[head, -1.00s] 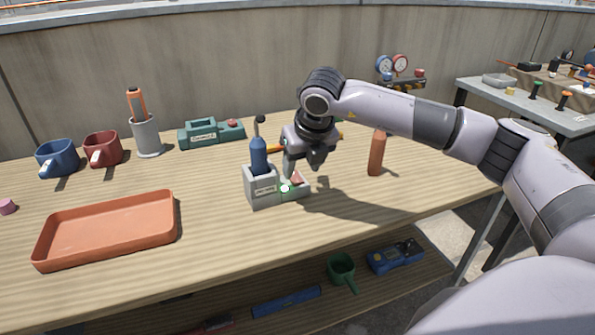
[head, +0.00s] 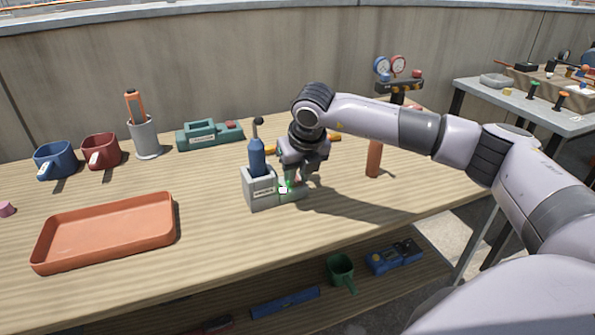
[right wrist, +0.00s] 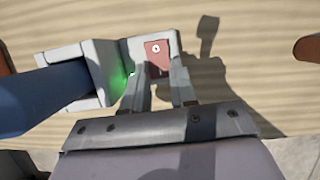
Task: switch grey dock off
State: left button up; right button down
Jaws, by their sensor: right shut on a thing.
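The grey dock (head: 262,193) stands on the wooden bench with a blue-handled tool (head: 257,157) upright in it. It also shows in the right wrist view (right wrist: 98,66), with the blue tool (right wrist: 40,98) to its left. A green light glows at the dock's low right-hand part. On that part is a red rocker switch (right wrist: 157,55) with a white mark. My right gripper (head: 297,178) is down at this part; in the right wrist view its fingertips (right wrist: 158,80) are at the near edge of the switch, shut on it. The fingers partly hide it. My left gripper is out of view.
A teal dock (head: 210,134) with a red button stands behind. An orange-red bottle (head: 374,160) stands to the right. A terracotta tray (head: 105,232), mugs (head: 55,160) and a pen cup (head: 145,138) are to the left. The bench front is clear.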

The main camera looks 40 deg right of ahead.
aim_at(297, 184)
jog(key=shift+w+r+g+p, duration=0.25)
jog(key=shift+r+g+p, duration=0.25)
jog(key=shift+p, duration=0.4)
jog(key=shift+w+f+g+y+p, duration=0.15)
jog(key=shift+f+g+y+p, duration=0.15)
jog(key=shift+g+p, duration=0.4)
jog(key=c, duration=0.9)
grip_release()
jog(key=r, duration=0.4)
jog(key=s+r, duration=0.1)
jog(key=r, duration=0.2)
jog(key=shift+r, duration=0.1)
